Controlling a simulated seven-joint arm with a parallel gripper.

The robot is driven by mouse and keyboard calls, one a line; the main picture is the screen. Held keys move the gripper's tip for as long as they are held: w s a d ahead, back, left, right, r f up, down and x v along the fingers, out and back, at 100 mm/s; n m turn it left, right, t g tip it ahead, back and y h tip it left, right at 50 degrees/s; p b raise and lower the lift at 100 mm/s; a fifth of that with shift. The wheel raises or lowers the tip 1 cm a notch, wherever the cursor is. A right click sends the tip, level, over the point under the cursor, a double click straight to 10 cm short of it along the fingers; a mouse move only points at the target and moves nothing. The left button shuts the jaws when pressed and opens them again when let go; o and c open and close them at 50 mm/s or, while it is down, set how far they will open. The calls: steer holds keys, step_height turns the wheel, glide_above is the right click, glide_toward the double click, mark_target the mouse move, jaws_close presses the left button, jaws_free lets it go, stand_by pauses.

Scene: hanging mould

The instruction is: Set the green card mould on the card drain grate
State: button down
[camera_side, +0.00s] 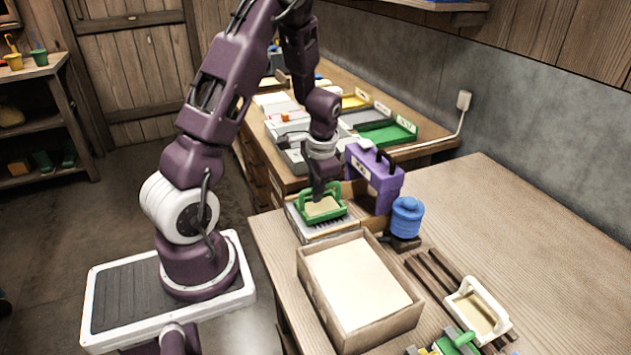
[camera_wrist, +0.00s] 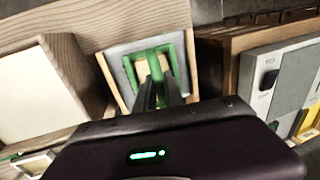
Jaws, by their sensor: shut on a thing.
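The green card mould (camera_side: 323,212) is a green frame with a handle and a cream face. My gripper (camera_side: 319,194) is shut on it from above. The card drain grate (camera_side: 318,232) is a pale slatted tray directly under the mould. In the wrist view the green mould (camera_wrist: 166,55) lies within the outline of the grate (camera_wrist: 120,75), partly hidden by my gripper's fingers (camera_wrist: 158,88). The mould looks about level and very close to the grate; I cannot tell whether it touches.
A wooden box with a cream surface (camera_side: 357,280) stands in front of the grate. A purple case (camera_side: 375,180) and a blue lidded jar (camera_side: 407,217) stand close on the right. A white mould (camera_side: 478,309) lies on a wooden rack (camera_side: 440,275).

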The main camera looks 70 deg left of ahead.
steer(key=shift+f, duration=0.5)
stand_by(0.5)
steer(key=c, duration=1.4)
jaws_free()
steer(key=shift+o, duration=0.2)
steer(key=shift+r, duration=0.1)
steer(key=s+d+r+t, duration=0.1)
steer(key=d+r, duration=0.5)
steer(key=r, duration=0.3)
steer(key=s+d+r+t, duration=0.1)
steer(key=d+r+t, duration=0.1)
steer(key=d+r, duration=0.6)
steer(key=s+d+r+t+h, duration=0.1)
steer(key=s+d+r, duration=0.2)
steer(key=s, duration=0.3)
steer(key=s+d+r+t+h, duration=0.1)
steer(key=s+d+r, duration=0.2)
steer(key=s+d, duration=0.3)
steer(key=shift+r+t, duration=0.3)
steer(key=shift+r, duration=0.05)
